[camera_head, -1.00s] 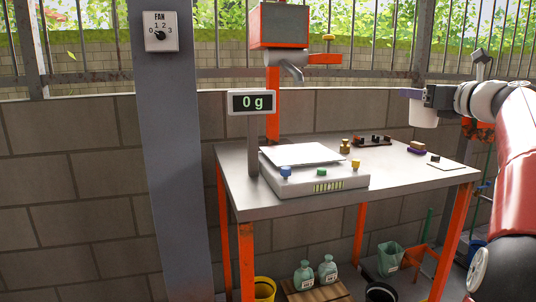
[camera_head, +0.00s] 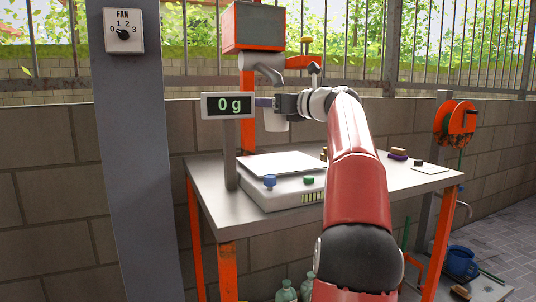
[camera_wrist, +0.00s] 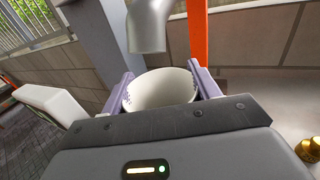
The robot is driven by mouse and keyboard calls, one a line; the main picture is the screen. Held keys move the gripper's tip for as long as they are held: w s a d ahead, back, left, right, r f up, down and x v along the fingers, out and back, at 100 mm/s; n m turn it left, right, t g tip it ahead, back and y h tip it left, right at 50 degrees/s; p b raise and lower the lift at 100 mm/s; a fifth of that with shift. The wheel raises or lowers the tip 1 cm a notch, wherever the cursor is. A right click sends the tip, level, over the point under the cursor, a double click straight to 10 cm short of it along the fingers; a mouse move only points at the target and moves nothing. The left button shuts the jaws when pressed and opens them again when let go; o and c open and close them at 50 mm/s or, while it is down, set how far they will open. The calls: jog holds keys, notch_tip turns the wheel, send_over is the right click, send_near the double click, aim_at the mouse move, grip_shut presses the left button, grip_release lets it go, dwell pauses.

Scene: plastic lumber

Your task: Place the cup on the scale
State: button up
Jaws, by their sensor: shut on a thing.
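The white cup (camera_head: 276,121) is held by my gripper (camera_head: 266,103) at the back of the table, just below the tap spout. In the wrist view, the cup (camera_wrist: 160,93) looks upright and its inside looks empty. The purple fingers of my gripper (camera_wrist: 163,82) are shut on either side of it. The scale (camera_head: 285,196) stands on the table, with its bare white plate (camera_head: 280,163) below the cup in the picture, a clear gap between them. Its display (camera_head: 228,106) reads 0 g. My arm hides the scale's right end.
The tap spout (camera_head: 268,72) hangs close to the cup and shows in the wrist view (camera_wrist: 148,25). The scale's display post (camera_head: 231,150) stands to the left. A purple-topped block (camera_head: 398,155) and a card (camera_head: 430,168) lie at the table's right. Brass weights (camera_wrist: 308,149) stand nearby.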

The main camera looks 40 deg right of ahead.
notch_tip(320, 180, down, 8)
jog(key=b, duration=0.3)
jog(key=shift+b, duration=0.4)
jog(key=o, duration=1)
jog(key=s, duration=0.4)
jog(key=s+d, duration=0.1)
jog(key=s, duration=0.3)
jog(key=s+d, duration=0.1)
jog(key=s, duration=0.3)
jog(key=shift+a, duration=0.15)
